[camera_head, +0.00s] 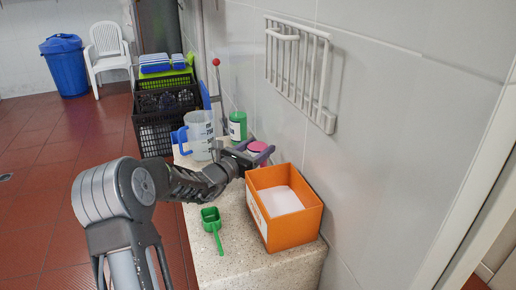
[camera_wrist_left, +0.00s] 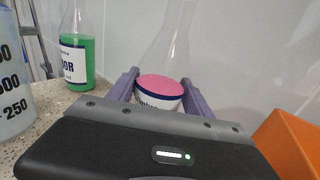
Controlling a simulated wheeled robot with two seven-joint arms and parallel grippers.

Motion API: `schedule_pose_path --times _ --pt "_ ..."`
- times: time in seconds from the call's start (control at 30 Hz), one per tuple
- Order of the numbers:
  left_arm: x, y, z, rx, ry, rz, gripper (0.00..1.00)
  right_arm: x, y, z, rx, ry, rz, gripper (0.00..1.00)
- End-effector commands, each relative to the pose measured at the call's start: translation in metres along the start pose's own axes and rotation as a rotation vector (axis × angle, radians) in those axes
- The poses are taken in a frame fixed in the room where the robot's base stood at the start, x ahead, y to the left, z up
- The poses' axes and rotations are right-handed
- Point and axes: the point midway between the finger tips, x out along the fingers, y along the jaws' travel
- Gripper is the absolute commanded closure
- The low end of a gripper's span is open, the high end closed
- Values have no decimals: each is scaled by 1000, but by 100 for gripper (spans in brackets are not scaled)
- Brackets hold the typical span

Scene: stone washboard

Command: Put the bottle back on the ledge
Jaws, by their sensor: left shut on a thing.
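A clear bottle with pink liquid and a white label (camera_wrist_left: 160,91) is between the two purple fingers of my left gripper (camera_head: 259,153), which is shut on it. Its clear neck rises upright in the left wrist view. In the head view only the pink of the bottle (camera_head: 257,147) shows clearly, close to the wall. Whether its base touches the stone ledge (camera_head: 237,262) is hidden by the gripper. My right gripper is not in view.
A green-filled bottle (camera_head: 238,126) and a measuring jug with a blue handle (camera_head: 201,138) stand behind the gripper. An orange box (camera_head: 293,233) stands just in front of it, and a green scoop (camera_head: 211,219) lies to its left. A white rack (camera_head: 300,72) hangs on the wall.

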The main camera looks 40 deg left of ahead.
Motion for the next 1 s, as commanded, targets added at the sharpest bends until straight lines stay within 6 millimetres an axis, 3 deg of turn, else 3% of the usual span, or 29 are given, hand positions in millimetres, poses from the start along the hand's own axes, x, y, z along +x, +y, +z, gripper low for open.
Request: schedule_pose_path --times 0.3,0.33,0.5,0.6,1.0 --pt "0 1 -2 2 -3 1 100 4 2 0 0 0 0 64" --pt "0 1 -3 1 0 1 41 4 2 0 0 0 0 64" --pt "0 1 -2 1 0 1 27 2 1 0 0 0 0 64" --pt "0 1 -2 1 0 1 20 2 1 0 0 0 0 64" --pt "-5 1 1 1 0 2 20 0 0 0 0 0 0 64"
